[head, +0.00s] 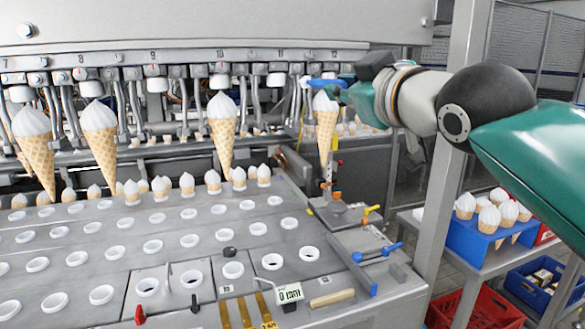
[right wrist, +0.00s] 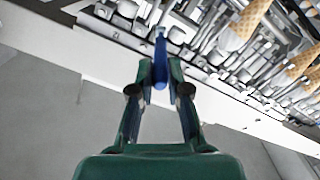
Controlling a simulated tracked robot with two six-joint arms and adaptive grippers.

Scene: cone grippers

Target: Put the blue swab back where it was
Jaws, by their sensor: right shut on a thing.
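My right gripper (head: 343,88) reaches in from the right, in front of the nozzle row near number 12. In the head view, the blue swab (head: 322,83) shows as a small blue piece at the fingertips, close to the top of a hanging cone. I cannot tell whether it touches the cone or a nozzle. My left gripper is not in view.
Large ice cream cones (head: 222,130) hang below the nozzles. A grey plate (head: 120,225) with white rings and small cones lies below. A blue-handled lever (head: 378,253) is at its right. A blue cone tray (head: 470,240) stands on a side table; a metal post (head: 455,170) stands behind my arm.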

